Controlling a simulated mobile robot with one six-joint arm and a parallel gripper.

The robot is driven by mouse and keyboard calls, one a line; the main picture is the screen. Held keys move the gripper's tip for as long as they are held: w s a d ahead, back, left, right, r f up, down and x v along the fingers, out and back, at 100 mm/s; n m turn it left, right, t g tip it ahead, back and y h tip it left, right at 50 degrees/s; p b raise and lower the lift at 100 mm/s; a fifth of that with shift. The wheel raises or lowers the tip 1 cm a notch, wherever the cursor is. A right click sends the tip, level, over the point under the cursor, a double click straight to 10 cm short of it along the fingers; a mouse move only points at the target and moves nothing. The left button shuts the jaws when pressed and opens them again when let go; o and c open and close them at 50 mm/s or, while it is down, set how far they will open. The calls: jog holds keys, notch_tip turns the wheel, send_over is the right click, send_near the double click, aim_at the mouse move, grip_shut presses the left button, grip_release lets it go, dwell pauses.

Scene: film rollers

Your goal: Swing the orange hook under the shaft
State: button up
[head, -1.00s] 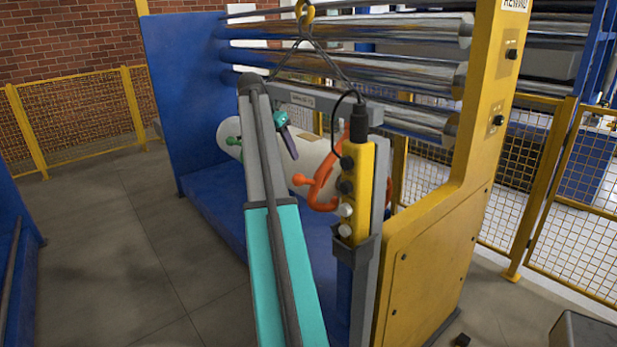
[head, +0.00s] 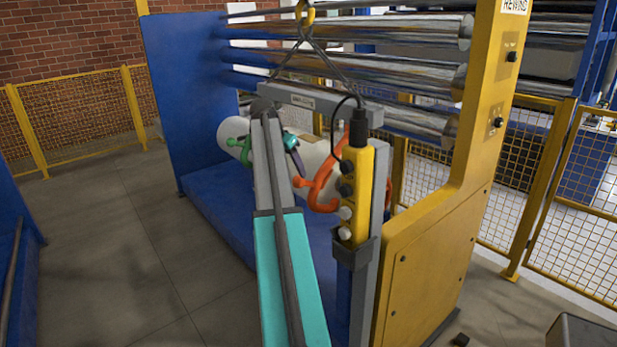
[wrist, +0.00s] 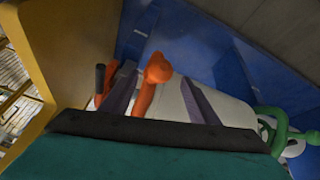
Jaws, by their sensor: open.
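The orange hook (head: 322,185) hangs at the near end of the white roll (head: 318,158), partly hidden by a yellow pendant. In the wrist view the orange hook (wrist: 152,82) has its rounded tip between the two dark purple fingers of my gripper (wrist: 158,78), which is open with visible gaps. In the head view my gripper (head: 299,168) is beside the hook's left tip, mostly behind my own arm. A green hook (head: 240,147) is at the roll's far end. The shaft cannot be clearly made out; a dark rod end (wrist: 99,77) shows left of the fingers.
A grey lifting beam (head: 310,102) hangs on cables over the roll. The yellow pendant (head: 357,205) stands on a grey post close right of my arm. Chrome rollers (head: 350,55) run above, between a blue wall and yellow frame (head: 440,235). Floor at left is clear.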

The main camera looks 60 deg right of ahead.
aim_at(297, 177)
jog(key=shift+p+x, duration=0.6)
jog(key=shift+x, duration=2.55)
grip_shut()
jog(key=shift+f, duration=0.1)
jog(key=shift+s, duration=0.1)
